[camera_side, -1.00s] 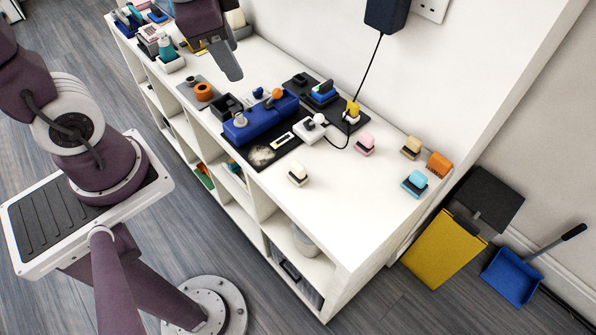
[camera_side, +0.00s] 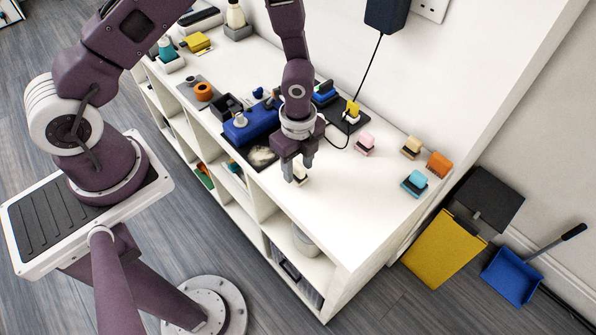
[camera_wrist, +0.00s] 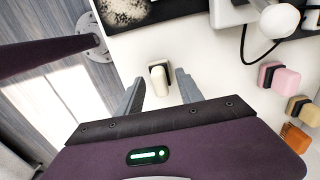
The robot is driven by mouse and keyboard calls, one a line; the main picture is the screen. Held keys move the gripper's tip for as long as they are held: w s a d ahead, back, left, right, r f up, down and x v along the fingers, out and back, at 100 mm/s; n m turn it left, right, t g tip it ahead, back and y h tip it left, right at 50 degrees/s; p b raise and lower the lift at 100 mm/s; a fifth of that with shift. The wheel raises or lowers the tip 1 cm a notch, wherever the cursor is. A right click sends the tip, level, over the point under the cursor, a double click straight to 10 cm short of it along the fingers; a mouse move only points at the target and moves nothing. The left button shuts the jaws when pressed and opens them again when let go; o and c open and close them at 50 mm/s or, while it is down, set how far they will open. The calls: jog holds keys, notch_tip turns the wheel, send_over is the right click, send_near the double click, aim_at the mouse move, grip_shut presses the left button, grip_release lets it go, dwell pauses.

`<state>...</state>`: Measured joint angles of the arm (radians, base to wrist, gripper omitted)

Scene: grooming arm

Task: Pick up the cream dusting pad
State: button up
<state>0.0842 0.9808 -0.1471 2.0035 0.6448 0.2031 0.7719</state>
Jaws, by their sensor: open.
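The cream dusting pad (camera_side: 301,178) sits on the white counter near its front edge. It has a pale top on a dark base, and my gripper partly hides it in the side view. In the wrist view the cream pad (camera_wrist: 158,76) is fully visible, between and slightly beyond the fingertips. My gripper (camera_side: 297,173) points down at the pad with its fingers apart and nothing held. In the wrist view my gripper (camera_wrist: 158,84) has one finger to each side of the pad; I cannot tell the exact height gap.
The counter's front right is clear.

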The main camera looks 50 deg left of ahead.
aim_at(297, 165)
grip_shut()
dwell(0.3)
notch_tip(297, 165, up, 10)
jog(key=shift+f, duration=0.2)
jog(key=shift+r, duration=0.15)
jog(key=c, duration=0.9)
grip_release()
jog(key=shift+a, duration=0.1)
grip_shut()
